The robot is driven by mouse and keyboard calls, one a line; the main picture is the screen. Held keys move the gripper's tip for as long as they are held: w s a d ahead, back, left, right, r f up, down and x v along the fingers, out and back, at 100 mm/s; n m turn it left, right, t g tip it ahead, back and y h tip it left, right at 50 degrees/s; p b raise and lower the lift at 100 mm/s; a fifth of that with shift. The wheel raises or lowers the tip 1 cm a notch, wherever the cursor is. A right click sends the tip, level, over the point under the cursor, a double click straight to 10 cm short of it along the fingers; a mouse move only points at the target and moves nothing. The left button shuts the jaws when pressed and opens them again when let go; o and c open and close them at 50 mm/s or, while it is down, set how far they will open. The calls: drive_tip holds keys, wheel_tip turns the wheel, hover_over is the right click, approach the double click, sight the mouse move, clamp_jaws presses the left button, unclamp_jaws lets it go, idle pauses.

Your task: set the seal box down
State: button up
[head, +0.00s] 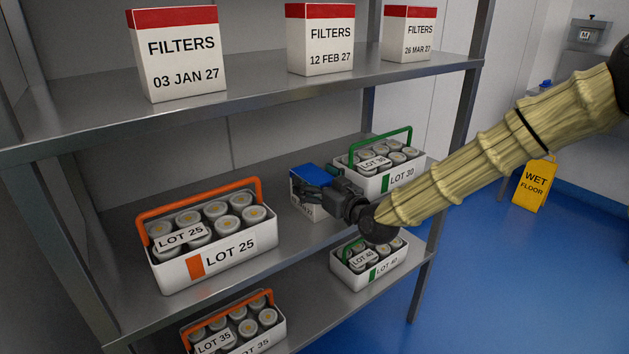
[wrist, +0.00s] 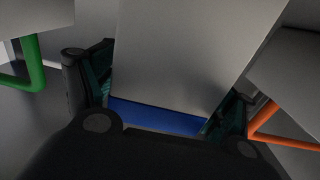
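The seal box (head: 303,206) is white with a blue top, on the middle shelf level between two tub carriers in the head view. My gripper (head: 318,190) reaches it from the right and covers much of its front and label. In the wrist view the box (wrist: 185,55) lies between my two fingers (wrist: 160,95), one against each side, with its blue band near the palm. The gripper looks shut on it. The box looks about upright. I cannot tell whether its base touches the shelf.
The middle shelf (head: 285,250) holds the LOT 25 carrier (head: 215,258) with orange handle at left and the LOT 30 carrier (head: 385,183) with green handle close at right. LOT 35 and LOT 40 carriers (head: 372,272) stand below. Filter boxes (head: 178,60) stand on the shelf above.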

drive_tip(key=shift+r, duration=0.2)
drive_tip(key=v, duration=1.2)
drive_tip(key=s+d+f+m+g+h, duration=0.15)
drive_tip(key=s+f, duration=0.35)
drive_tip(key=f, duration=0.6)
drive_tip(key=s+d+f+m+g+h, duration=0.1)
drive_tip(key=s+f+g+h, duration=0.3)
drive_tip(key=f, duration=0.7)
drive_tip(key=s+d+f+m+g, duration=0.2)
drive_tip(key=s+f, duration=0.4)
drive_tip(key=f, duration=0.5)
drive_tip(key=s+d+f+m+g+h, duration=0.1)
drive_tip(key=s+d+f+g, duration=0.1)
drive_tip(key=s+f, duration=0.3)
drive_tip(key=s+d+f+m+g+h, duration=0.1)
drive_tip(key=s+d+f, duration=0.4)
drive_tip(key=s, duration=0.8)
drive_tip(key=s+d+f+m+g+h, duration=0.1)
drive_tip(key=s+d+f+g+h, duration=0.2)
drive_tip(key=s+f, duration=0.3)
drive_tip(key=s+g, duration=0.1)
drive_tip(key=s, duration=0.1)
drive_tip(key=shift+s+d, duration=0.2)
drive_tip(key=shift+s, duration=0.2)
